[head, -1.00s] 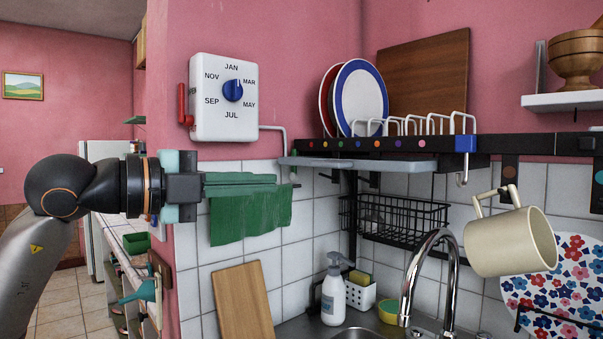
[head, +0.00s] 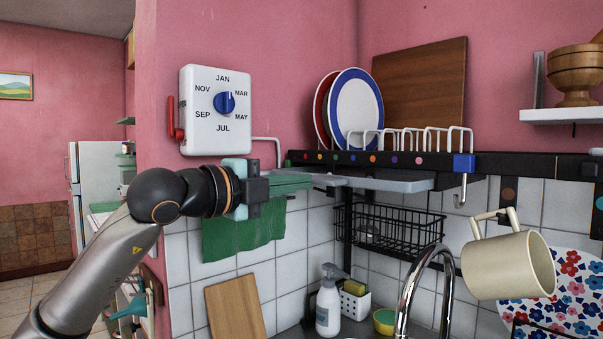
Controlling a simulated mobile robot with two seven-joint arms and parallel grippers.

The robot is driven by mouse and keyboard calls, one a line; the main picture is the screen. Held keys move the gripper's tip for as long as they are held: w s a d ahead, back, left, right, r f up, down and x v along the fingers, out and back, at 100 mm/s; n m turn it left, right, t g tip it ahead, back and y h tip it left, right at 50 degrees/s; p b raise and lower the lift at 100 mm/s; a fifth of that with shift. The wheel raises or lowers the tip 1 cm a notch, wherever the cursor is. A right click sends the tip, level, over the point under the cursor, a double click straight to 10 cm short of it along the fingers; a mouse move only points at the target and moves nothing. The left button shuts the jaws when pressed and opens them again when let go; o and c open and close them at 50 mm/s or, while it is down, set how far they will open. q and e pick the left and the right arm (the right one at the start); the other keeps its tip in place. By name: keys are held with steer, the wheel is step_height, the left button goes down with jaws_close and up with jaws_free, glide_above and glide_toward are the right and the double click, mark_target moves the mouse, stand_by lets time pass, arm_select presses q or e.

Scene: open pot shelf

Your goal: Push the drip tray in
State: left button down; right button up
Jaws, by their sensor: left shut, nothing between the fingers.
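The drip tray (head: 395,183) is a flat pale grey tray under the black dish shelf. Its front edge sticks out past the shelf's front bar. My left gripper (head: 308,181) comes in from the left, shut and empty. Its teal fingers point right and overlap the tray's left end in the head view. I cannot tell whether the fingertips touch the tray. The tray's left end is partly hidden by the fingers. My right gripper is not in view.
The shelf (head: 510,165) holds plates (head: 357,105) in a white rack. A cream mug (head: 510,265) hangs at the right. Below are a wire basket (head: 395,230), a tap (head: 415,285) and a soap bottle (head: 328,300). A green cloth (head: 243,235) hangs behind my left gripper.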

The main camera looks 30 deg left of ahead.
mark_target(330, 177)
arm_select(q)
steer(key=shift+w+d, duration=0.2)
steer(key=shift+w, duration=0.35)
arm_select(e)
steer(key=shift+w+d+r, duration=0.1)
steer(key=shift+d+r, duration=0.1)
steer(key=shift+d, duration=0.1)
arm_select(q)
steer(key=shift+w, duration=0.15)
steer(key=p+x, duration=0.1)
steer(key=x, duration=0.7)
steer(key=shift+w+d+r+p, duration=0.1)
steer(key=shift+w+d+p, duration=0.05)
steer(key=shift+p, duration=0.25)
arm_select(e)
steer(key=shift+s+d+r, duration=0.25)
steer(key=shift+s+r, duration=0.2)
arm_select(q)
steer(key=shift+r, duration=0.1)
